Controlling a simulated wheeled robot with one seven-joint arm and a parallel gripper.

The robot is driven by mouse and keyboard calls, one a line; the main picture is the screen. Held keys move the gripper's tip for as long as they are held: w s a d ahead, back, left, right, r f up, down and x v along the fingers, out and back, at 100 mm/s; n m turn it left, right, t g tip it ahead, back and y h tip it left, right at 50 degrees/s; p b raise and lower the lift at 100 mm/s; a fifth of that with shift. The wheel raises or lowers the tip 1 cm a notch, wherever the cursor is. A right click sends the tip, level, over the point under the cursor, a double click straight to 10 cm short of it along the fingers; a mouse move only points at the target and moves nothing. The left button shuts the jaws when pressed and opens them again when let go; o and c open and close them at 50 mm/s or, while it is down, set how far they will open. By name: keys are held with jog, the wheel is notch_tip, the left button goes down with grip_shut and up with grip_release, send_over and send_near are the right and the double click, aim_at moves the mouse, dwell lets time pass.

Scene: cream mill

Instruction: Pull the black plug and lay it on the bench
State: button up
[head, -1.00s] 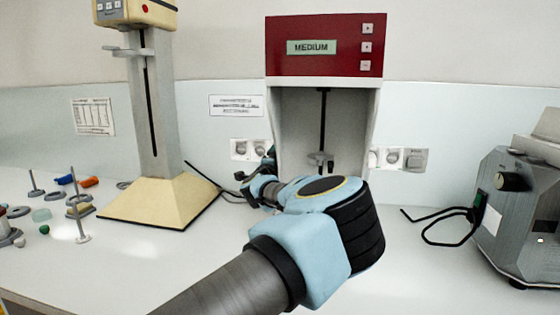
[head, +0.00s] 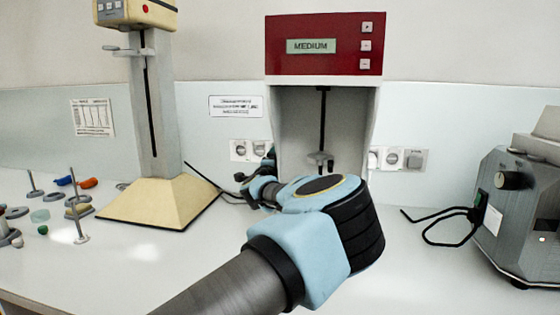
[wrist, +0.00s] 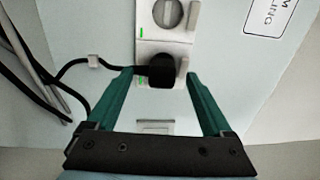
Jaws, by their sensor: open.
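The black plug (wrist: 161,70) sits in the lower socket of a white wall plate (wrist: 164,47) in the wrist view. Its black cable (wrist: 118,68) runs off to the left. My gripper (wrist: 159,74) is open, with one green finger on each side of the plug. A gap shows between the plug and each finger, and nothing is held. In the head view the arm hides most of my gripper and the plug. The bench (head: 150,265) is pale and flat.
A cream stand (head: 160,195) is left of my arm, and a red-topped unit (head: 325,120) stands behind it. A grey machine (head: 500,235) with a cable is at right. Small parts (head: 45,215) lie at far left. The bench front is partly clear.

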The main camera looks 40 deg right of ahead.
jog(key=shift+s+d+r, duration=0.2)
jog(key=shift+d+r, duration=0.35)
jog(key=shift+r, duration=0.05)
jog(key=shift+w, duration=0.2)
jog(key=c, duration=0.8)
jog(key=shift+r, duration=0.1)
grip_shut()
jog(key=shift+s+a+f+b, duration=0.2)
jog(key=shift+s+a+f, duration=0.1)
jog(key=shift+a+f, duration=0.25)
jog(key=shift+s+a+f+b, duration=0.3)
jog(key=shift+a+f, duration=0.1)
jog(key=shift+a, duration=0.35)
jog(key=shift+s+a+f+b, duration=0.15)
jog(key=shift+s+a+f, duration=0.15)
jog(key=shift+a+f, duration=0.25)
